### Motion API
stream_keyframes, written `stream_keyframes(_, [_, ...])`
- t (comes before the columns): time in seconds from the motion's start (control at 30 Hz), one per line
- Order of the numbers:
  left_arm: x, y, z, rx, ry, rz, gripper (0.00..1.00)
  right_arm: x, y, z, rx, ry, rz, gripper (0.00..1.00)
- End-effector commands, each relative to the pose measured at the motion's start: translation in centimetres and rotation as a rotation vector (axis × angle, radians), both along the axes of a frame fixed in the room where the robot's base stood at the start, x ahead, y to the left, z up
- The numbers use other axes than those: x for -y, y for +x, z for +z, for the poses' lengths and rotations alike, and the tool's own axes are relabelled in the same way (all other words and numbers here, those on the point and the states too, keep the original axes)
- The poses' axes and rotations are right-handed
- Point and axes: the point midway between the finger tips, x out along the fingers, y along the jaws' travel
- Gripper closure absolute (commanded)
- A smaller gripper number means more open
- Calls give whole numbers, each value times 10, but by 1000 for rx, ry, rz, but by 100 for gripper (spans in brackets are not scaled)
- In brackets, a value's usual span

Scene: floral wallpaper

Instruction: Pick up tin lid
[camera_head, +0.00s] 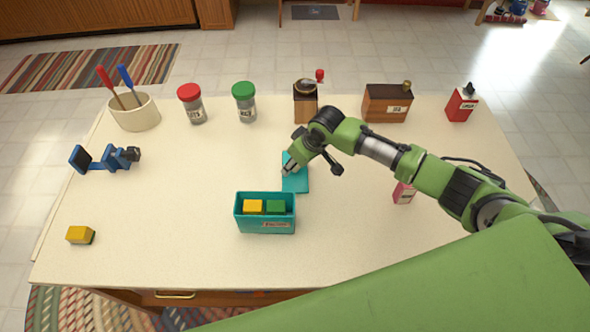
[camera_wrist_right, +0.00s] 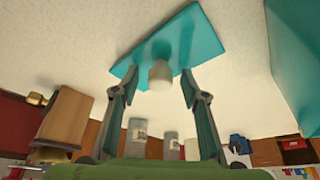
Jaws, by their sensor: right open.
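The tin lid (camera_head: 299,184) is a flat teal plate lying on the table just behind the teal tin (camera_head: 265,226), partly hidden by my right gripper (camera_head: 287,170). In the right wrist view the lid (camera_wrist_right: 195,38) has a pale round knob (camera_wrist_right: 160,77). My right gripper (camera_wrist_right: 161,74) is open, with one finger on each side of the knob and a gap to it on both sides. The tin (camera_wrist_right: 300,50) also shows at the right of that view. It is open and holds a yellow and a green block. My left gripper is not in view.
Along the back of the table stand a utensil pot (camera_head: 134,113), red-lidded (camera_head: 191,107) and green-lidded (camera_head: 245,106) jars, a wooden grinder (camera_head: 306,108) and a wooden box (camera_head: 387,105). A pink carton (camera_head: 404,192) is near my right forearm. A yellow block (camera_head: 80,235) lies front left.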

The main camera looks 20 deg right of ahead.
Motion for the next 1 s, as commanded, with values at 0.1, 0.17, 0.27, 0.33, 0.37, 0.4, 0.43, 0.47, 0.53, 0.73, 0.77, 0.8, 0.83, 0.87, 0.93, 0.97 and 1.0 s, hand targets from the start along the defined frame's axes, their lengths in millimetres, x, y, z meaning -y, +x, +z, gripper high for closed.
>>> stream_keyframes(0.1, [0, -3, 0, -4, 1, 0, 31, 0, 0, 0, 0, 0, 0, 72])
stream_keyframes(0.17, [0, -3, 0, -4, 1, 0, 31, 0, 0, 0, 0, 0, 0, 88])
stream_keyframes(0.27, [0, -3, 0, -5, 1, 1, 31, 0, 0, 0, 0, 0, 0, 100])
stream_keyframes(0.33, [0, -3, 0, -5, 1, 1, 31, 0, 0, 1, 0, 0, 0, 100])
stream_keyframes(0.37, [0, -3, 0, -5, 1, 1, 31, 0, 0, 1, 0, 0, 0, 100])
stream_keyframes(0.4, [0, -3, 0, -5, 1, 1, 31, 0, 0, 0, 0, 0, 0, 100])
stream_keyframes(0.43, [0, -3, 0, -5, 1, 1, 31, 0, 0, 0, 0, 0, 0, 100])
stream_keyframes(0.47, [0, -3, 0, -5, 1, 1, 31, 0, 0, 0, 0, 0, 0, 100])
stream_keyframes(0.53, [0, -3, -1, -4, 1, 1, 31, 0, 0, 2, 1, 0, 0, 100])
stream_keyframes(0.73, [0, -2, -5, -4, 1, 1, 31, 0, 1, 27, 6, 0, 1, 100])
stream_keyframes(0.77, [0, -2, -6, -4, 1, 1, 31, 0, 2, 33, 6, 1, 1, 100])
stream_keyframes(0.8, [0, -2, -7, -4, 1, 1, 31, 0, 2, 41, 5, 3, 1, 100])
stream_keyframes(0.83, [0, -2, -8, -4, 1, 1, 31, 0, 1, 48, 5, 2, 2, 100])
stream_keyframes(0.87, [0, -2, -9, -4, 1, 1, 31, 0, 1, 54, 5, 1, 1, 100])
stream_keyframes(0.93, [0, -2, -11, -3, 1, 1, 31, 0, 1, 68, 5, 0, 1, 100])
stream_keyframes(0.97, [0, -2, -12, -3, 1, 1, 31, 0, 1, 73, 5, 1, 1, 100])
stream_keyframes(1.0, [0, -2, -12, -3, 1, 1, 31, 0, 1, 79, 3, 0, 1, 100])
